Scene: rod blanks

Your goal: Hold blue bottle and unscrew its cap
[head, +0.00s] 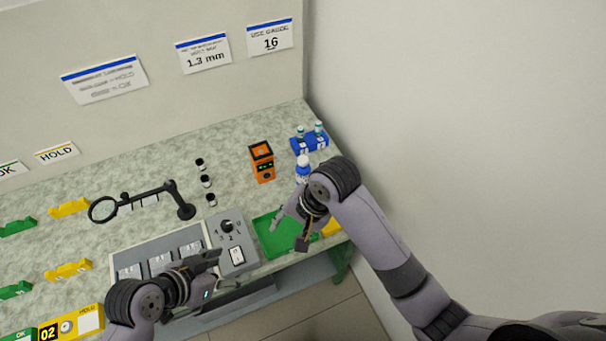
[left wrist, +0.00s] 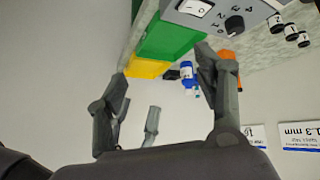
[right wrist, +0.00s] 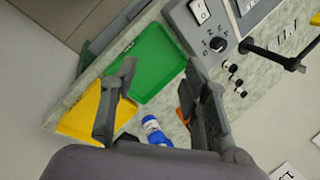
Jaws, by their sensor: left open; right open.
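My right gripper (head: 288,231) is open and empty above the green tray (head: 268,239). My left gripper (head: 209,269) is open and empty near the front of the grey control panel, well away from the bottle.
An orange device (head: 262,162) stands left of the bottle, and a blue rack (head: 309,143) with small vials stands behind it. A black-armed magnifier (head: 181,203) and several dark small cylinders (head: 206,181) are further left. A wall bounds the right side.

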